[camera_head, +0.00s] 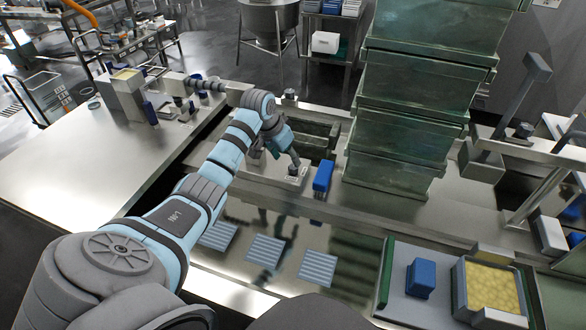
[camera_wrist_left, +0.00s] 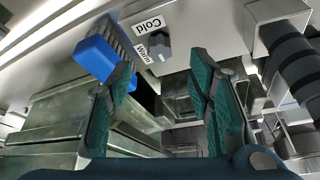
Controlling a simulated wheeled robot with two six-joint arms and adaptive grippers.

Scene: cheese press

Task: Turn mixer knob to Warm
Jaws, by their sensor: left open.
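The mixer knob (camera_wrist_left: 160,44) is a small dark grey knob on a pale metal panel (camera_wrist_left: 200,22) in the left wrist view. I cannot tell which label the knob points to. My left gripper (camera_wrist_left: 163,68) is open, its green-padded fingers apart, with the knob showing beyond the gap between the tips. In the head view the left gripper (camera_head: 282,153) hangs over the small panel (camera_head: 291,178) and hides the knob. My right gripper is not in view.
A blue brush-like block (camera_head: 323,177) stands right beside the panel; it also shows in the left wrist view (camera_wrist_left: 100,58). Tall stacked green-grey tanks (camera_head: 410,100) rise to the right. A cylindrical dark-ringed fitting (camera_wrist_left: 292,55) lies right of the fingers. The left worktop (camera_head: 75,170) is mostly clear.

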